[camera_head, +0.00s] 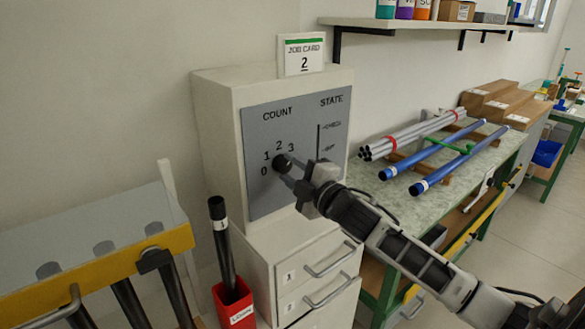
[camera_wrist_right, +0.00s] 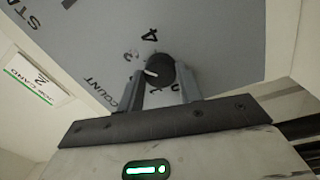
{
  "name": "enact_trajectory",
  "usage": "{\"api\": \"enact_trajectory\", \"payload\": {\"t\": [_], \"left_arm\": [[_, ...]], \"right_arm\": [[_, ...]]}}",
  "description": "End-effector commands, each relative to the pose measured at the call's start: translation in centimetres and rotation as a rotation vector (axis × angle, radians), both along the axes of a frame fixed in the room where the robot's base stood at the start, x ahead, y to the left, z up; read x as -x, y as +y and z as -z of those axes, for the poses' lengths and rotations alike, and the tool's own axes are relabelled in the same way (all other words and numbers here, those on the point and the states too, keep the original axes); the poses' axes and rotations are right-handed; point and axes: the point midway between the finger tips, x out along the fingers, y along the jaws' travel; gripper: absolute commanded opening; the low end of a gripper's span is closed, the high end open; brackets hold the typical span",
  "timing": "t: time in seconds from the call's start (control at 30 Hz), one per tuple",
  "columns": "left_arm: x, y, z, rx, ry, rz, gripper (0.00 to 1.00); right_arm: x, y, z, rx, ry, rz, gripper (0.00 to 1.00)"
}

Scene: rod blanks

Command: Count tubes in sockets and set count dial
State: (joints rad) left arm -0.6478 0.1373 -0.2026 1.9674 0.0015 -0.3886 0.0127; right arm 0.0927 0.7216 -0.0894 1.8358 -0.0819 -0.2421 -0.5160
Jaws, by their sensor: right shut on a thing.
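The count dial (camera_head: 281,162) is a black knob on the grey panel (camera_head: 262,125) of a white cabinet, with numbers around it under the word COUNT. My right gripper (camera_head: 292,172) is shut on this knob. In the right wrist view the knob (camera_wrist_right: 160,69) sits between the fingers, and its white mark points left in that picture; I cannot tell surely which number it meets. My left gripper is not in view.
A job card (camera_head: 304,55) reading 2 stands on the cabinet. A red bin (camera_head: 233,304) holds a black tube (camera_head: 221,240) left of the drawers. Blue tubes (camera_head: 440,165) and grey rods (camera_head: 412,136) lie on the green-framed bench at right. A shelf (camera_head: 420,24) hangs above.

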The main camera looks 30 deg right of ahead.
Motion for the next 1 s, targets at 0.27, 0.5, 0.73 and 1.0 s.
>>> {"api": "enact_trajectory", "payload": {"t": [0.27,0.5,0.73,1.0], "left_arm": [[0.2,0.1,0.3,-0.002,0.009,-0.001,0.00],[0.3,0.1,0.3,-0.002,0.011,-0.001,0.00],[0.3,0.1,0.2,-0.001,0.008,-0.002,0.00],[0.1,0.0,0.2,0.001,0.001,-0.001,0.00]], "right_arm": [[0.0,-0.1,0.0,-0.015,0.001,0.001,0.13],[0.0,-0.1,0.0,-0.013,0.000,0.001,0.44],[0.0,0.0,0.0,-0.013,0.000,0.001,0.57],[1.2,-0.1,0.3,-0.013,0.003,0.001,0.57]]}}
